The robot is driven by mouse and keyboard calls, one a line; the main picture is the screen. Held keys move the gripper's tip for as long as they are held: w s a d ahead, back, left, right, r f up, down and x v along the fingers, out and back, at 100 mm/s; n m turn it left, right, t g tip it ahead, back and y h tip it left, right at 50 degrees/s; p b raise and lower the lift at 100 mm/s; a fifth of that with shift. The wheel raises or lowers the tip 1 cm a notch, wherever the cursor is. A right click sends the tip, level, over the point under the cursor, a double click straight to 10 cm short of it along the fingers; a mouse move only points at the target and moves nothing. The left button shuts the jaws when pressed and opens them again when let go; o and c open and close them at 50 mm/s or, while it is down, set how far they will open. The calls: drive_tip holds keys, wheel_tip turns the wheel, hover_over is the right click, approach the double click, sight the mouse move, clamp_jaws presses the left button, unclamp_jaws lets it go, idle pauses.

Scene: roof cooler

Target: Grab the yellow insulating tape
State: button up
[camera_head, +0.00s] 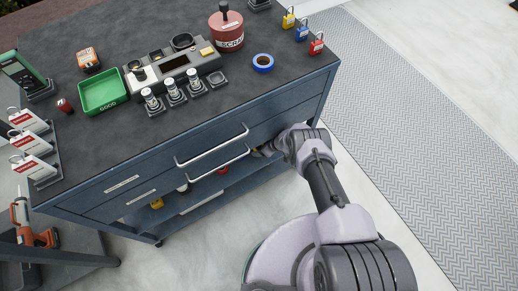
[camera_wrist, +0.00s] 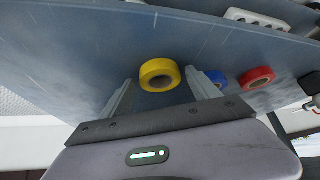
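The yellow insulating tape (camera_wrist: 160,74) is a roll with a grey core on a blue-grey metal surface in the wrist view. My gripper (camera_wrist: 158,78) is open, with one finger on each side of the roll's near edge. Gaps show between the roll and the fingers, and I cannot tell whether either touches it. In the head view my gripper (camera_head: 262,151) is mostly hidden at the cabinet's open lower level, under the drawer handles. I cannot make out the tape clearly there.
A blue tape roll (camera_wrist: 216,78) is close beside the right finger, and a red roll (camera_wrist: 256,78) is beyond it. A white power strip (camera_wrist: 257,19) is farther back. The blue cabinet (camera_head: 110,195) has protruding drawer handles (camera_head: 212,146) above my gripper. Another blue roll (camera_head: 263,62) is on top.

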drive_tip(key=c, duration=1.1)
drive_tip(key=shift+d, duration=0.1)
